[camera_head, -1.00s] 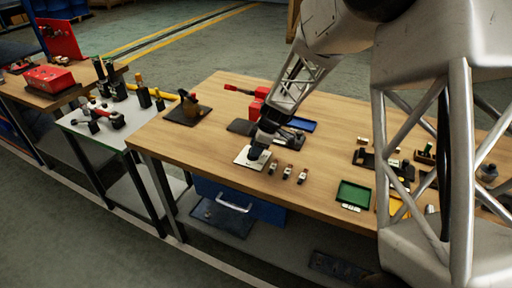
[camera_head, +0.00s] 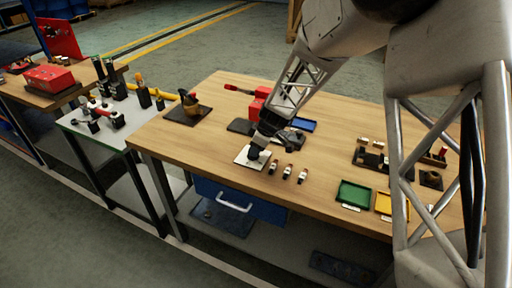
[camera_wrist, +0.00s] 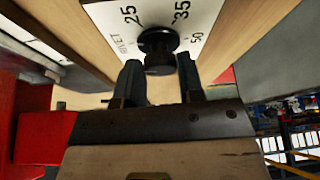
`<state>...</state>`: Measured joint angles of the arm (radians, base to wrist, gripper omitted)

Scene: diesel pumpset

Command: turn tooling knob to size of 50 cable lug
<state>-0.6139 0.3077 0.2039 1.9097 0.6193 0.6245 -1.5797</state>
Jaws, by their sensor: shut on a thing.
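The black tooling knob (camera_wrist: 157,42) stands on a white dial plate (camera_wrist: 152,12) in the wrist view. The plate carries the marks RIVET, 25, 35 and 50, with 50 to the right of the knob. I cannot tell which mark the knob points at. My gripper (camera_wrist: 159,68) is shut on the knob, one dark finger on each side. In the head view, the white plate (camera_head: 241,160) lies near the table's front edge and my gripper (camera_head: 254,154) reaches down onto it, hiding the knob.
Three small upright pieces (camera_head: 287,172) stand right of the plate on the wooden table (camera_head: 215,130). A green tray (camera_head: 353,194) and a yellow tray (camera_head: 384,204) lie farther right. A red box (camera_head: 257,107) and a blue tray (camera_head: 303,125) are behind my gripper.

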